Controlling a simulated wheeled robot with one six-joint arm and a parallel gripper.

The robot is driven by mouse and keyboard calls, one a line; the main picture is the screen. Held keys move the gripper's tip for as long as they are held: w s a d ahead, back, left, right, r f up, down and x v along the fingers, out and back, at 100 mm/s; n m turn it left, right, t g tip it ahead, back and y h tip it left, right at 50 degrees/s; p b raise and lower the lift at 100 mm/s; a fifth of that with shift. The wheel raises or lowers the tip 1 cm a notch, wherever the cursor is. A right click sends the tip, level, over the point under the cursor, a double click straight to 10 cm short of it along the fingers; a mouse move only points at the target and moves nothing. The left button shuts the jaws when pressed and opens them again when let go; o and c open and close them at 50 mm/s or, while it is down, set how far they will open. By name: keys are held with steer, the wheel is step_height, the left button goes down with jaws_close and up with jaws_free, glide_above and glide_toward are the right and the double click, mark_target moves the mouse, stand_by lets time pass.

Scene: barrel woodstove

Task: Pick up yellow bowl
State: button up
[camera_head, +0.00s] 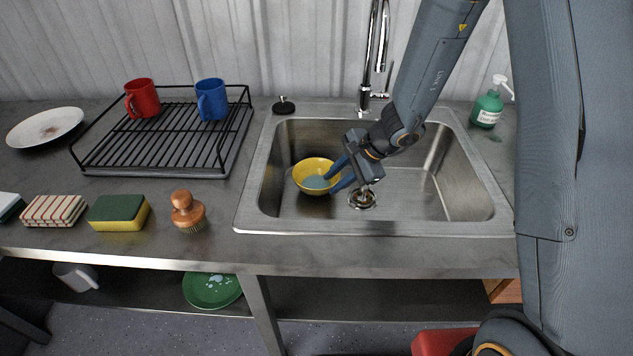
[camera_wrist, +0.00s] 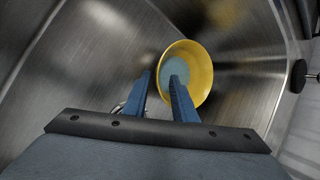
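The yellow bowl (camera_head: 309,166) sits upright in the left part of the metal sink (camera_head: 420,226), with a blue-grey patch in its bottom. In the wrist view the bowl (camera_wrist: 203,68) is beyond my fingers. My gripper (camera_head: 330,183) reaches down into the sink at the bowl's right side. Its two blue fingers are apart with nothing held between them. In the wrist view of my gripper (camera_wrist: 161,76), the right finger overlaps the bowl's inside and the left finger lies outside its rim. Whether either finger touches the bowl cannot be told.
The faucet (camera_head: 371,60) stands behind the sink, and a green soap bottle (camera_head: 487,109) is at right. A black dish rack (camera_head: 165,145) with a red mug (camera_head: 142,97) and blue mug (camera_head: 211,99) is at left. A brush (camera_head: 187,210) and sponges lie near the counter's front edge.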

mark_target(326, 187)
steer(key=shift+p+x, duration=0.65)
steer(key=shift+x, duration=1.85)
steer(key=shift+w+d, duration=0.1)
steer(key=shift+d, duration=0.05)
steer(key=shift+c, duration=0.3)
jaws_close()
